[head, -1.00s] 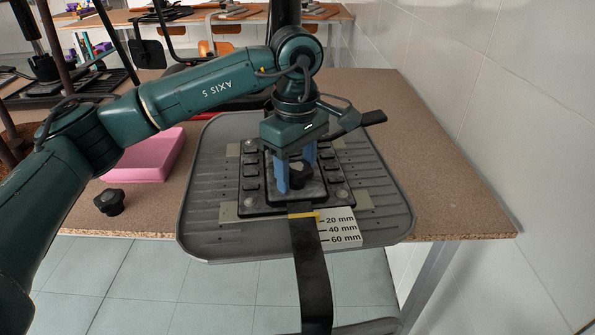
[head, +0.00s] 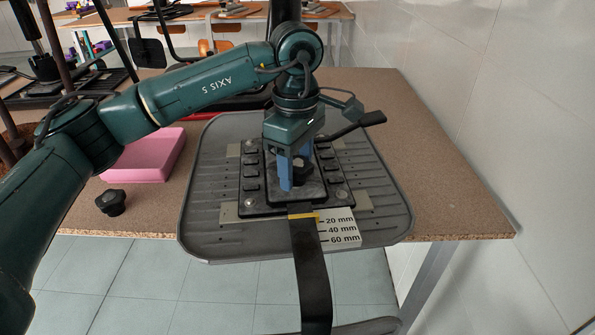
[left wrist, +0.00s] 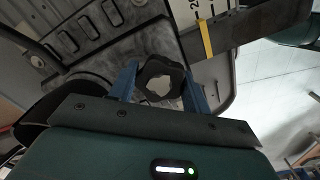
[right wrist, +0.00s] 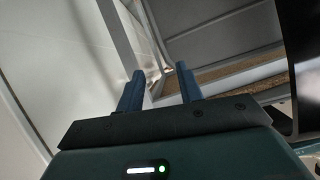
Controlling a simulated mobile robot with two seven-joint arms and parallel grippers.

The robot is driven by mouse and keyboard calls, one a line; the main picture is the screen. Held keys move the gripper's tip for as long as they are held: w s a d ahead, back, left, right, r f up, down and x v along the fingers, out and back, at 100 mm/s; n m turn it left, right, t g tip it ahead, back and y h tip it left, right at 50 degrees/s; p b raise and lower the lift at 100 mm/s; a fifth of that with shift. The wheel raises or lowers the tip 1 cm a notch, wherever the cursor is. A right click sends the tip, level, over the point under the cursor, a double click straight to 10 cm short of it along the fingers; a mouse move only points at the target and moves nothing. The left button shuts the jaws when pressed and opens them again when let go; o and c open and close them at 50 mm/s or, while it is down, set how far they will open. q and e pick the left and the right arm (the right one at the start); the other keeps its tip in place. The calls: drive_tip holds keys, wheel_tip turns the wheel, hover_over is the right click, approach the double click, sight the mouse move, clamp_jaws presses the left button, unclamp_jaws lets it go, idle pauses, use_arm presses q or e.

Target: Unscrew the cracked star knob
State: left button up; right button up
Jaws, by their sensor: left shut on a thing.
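My left gripper (head: 298,178) is shut on the black star knob (head: 303,165) above the dark mechanism plate (head: 262,200) on the upturned seat. In the left wrist view the knob (left wrist: 149,76) sits between the two blue fingers, with a pale patch at its middle. A crack cannot be made out. Whether the knob still touches the plate is unclear. Another black star knob (head: 111,202) lies on the tabletop at the left. My right gripper (right wrist: 158,82) is open and empty in the right wrist view; it is outside the head view.
The grey seat shell (head: 200,215) lies on the brown table (head: 440,190). A pink tray (head: 147,160) stands left of it. A black lever (head: 358,123) sticks out to the right. A black strip (head: 310,275) runs over the front edge beside a millimetre scale (head: 343,240). The table's right side is clear.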

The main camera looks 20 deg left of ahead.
use_arm(q)
drive_tip(key=shift+r, duration=0.2)
drive_tip(key=shift+r+p, duration=0.5)
drive_tip(key=shift+r, duration=0.05)
